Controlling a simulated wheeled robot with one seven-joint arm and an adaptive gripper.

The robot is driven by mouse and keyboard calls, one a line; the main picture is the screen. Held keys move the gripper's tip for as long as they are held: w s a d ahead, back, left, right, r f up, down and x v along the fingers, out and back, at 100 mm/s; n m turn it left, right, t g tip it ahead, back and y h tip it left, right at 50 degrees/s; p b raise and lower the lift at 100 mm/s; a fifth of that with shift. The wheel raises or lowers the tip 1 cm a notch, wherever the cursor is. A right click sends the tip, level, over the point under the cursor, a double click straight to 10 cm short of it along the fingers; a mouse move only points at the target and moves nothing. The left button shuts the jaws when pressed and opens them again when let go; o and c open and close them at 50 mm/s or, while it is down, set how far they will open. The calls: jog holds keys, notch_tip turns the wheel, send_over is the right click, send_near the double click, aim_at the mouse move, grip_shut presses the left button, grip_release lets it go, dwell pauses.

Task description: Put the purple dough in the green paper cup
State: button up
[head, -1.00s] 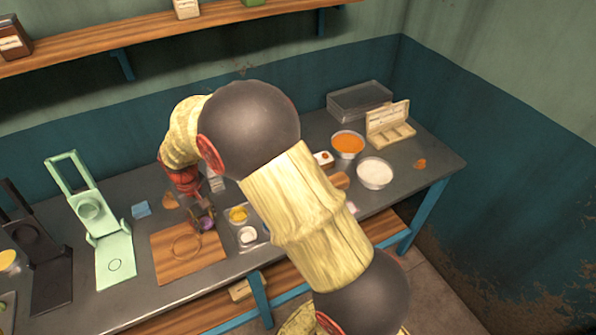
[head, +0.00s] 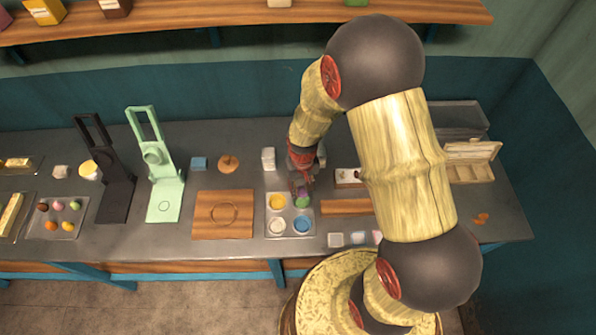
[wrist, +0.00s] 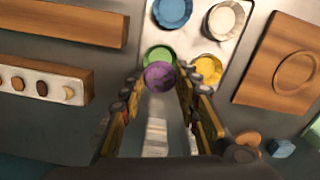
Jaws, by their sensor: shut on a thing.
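My gripper (head: 302,191) is shut on the purple dough (wrist: 159,76), a round ball between the fingertips in the wrist view. In the head view a small bit of the purple dough (head: 302,188) shows under the fingers. The green paper cup (wrist: 157,55) lies right beside the dough in the wrist view, partly covered by it. In the head view the green cup (head: 302,203) is at the back right of a metal tray (head: 289,213), below my gripper. How high the dough is above the cup I cannot tell.
The tray also holds a yellow-filled cup (head: 277,201), a white cup (head: 277,226) and a blue cup (head: 301,224). A wooden board (head: 224,234) lies left of the tray, and a wooden block (head: 345,206) lies right. A white stack (head: 268,158) stands behind.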

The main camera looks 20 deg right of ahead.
aim_at(301, 202)
jog(key=shift+f+b, duration=2.05)
jog(key=shift+f, duration=0.8)
jog(key=o, duration=1)
jog(key=shift+r, duration=0.1)
notch_tip(301, 202, up, 12)
jog(key=shift+f, duration=0.1)
